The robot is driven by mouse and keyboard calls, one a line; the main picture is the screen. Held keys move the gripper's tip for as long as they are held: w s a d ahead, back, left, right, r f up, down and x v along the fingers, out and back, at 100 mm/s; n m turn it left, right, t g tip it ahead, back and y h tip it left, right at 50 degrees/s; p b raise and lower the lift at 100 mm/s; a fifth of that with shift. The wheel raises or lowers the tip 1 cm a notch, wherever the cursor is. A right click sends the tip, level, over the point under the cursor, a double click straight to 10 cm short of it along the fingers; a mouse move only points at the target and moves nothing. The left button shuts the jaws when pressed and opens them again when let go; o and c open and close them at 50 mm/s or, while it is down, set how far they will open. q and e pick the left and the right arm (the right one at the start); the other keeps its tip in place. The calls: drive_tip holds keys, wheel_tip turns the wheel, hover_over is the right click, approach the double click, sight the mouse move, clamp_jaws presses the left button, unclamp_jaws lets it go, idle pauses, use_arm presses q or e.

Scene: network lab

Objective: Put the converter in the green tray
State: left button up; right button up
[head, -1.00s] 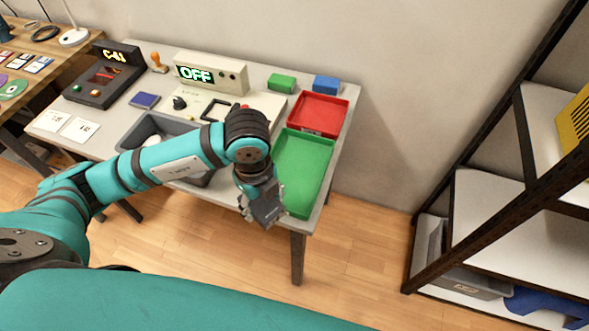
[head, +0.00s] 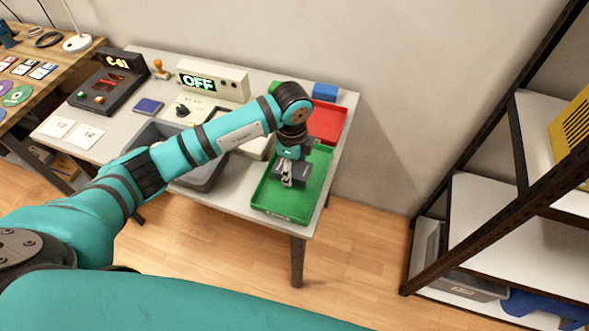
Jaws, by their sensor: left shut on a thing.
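The green tray (head: 277,208) lies at the right front of the grey table, in front of the red tray. My left gripper (head: 290,175) is over the middle of the green tray, pointing down. It is shut on a dark grey box-like thing, which I take to be the converter (head: 295,178). The converter is over the tray's floor; whether it touches the floor I cannot tell. My left arm hides part of the tray's far end. My right gripper is not in view.
A red tray (head: 328,121) stands behind the green one, with a blue block (head: 325,92) beyond it. A grey bin (head: 205,181) is to the left, partly under my arm. A device reading OFF (head: 211,81) stands at the back. A dark shelf rack (head: 479,222) is at the right.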

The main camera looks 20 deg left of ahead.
sight(295, 173)
use_arm(q)
drive_tip(key=shift+w+d, duration=0.1)
drive_tip(key=shift+w, duration=0.5)
wheel_tip(295, 173, down, 3)
drive_tip(key=shift+s+r+p, duration=0.1)
drive_tip(key=shift+p, duration=0.35)
drive_tip(key=shift+f, duration=0.35)
drive_tip(key=shift+f, duration=0.1)
drive_tip(key=shift+f, duration=0.15)
drive_tip(key=o, duration=1.5)
